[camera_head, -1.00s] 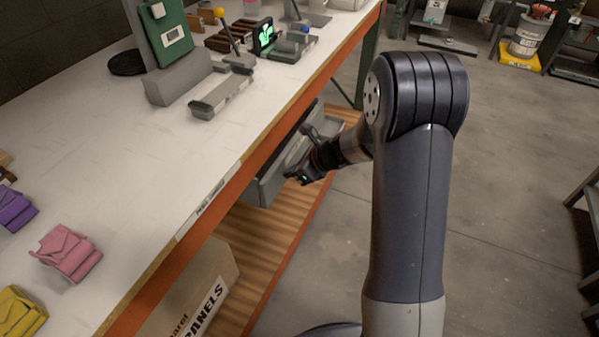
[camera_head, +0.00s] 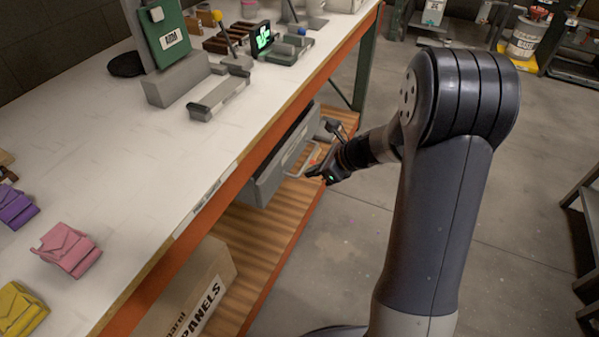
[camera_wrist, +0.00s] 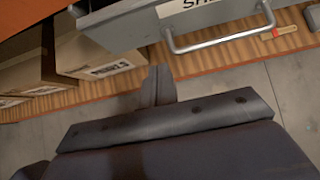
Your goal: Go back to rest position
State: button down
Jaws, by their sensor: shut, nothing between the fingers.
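My gripper (camera_head: 318,172) hangs in the aisle beside the workbench, at the right of the grey drawer (camera_head: 268,182) under the bench top. In the wrist view, the fingers (camera_wrist: 158,84) are together with nothing between them. The drawer front (camera_wrist: 125,22) and its metal handle (camera_wrist: 222,41) show ahead of the fingers, with floor and shelf edge between. The handle also shows in the head view (camera_head: 296,174), apart from the gripper. My upper arm hides part of the floor.
The white bench top (camera_head: 120,150) has an orange edge close to the arm. Pink (camera_head: 67,249), purple (camera_head: 15,207) and yellow (camera_head: 20,311) pieces lie at left. A cardboard box (camera_head: 190,290) stands on the lower wooden shelf. Open floor (camera_head: 540,200) lies at right.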

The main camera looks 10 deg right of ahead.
jog(key=v, duration=0.4)
jog(key=shift+s+d+r, duration=0.2)
jog(key=shift+d, duration=0.1)
jog(key=shift+f, duration=0.1)
jog(key=b, duration=0.1)
send_near(280, 177)
notch_tip(280, 177, down, 4)
jog(key=shift+w+a+r, duration=0.1)
jog(key=shift+w+a, duration=0.35)
jog(key=shift+a, duration=0.35)
jog(key=shift+w+a+r, duration=0.15)
jog(key=shift+w+a, duration=0.3)
jog(key=shift+a, duration=0.35)
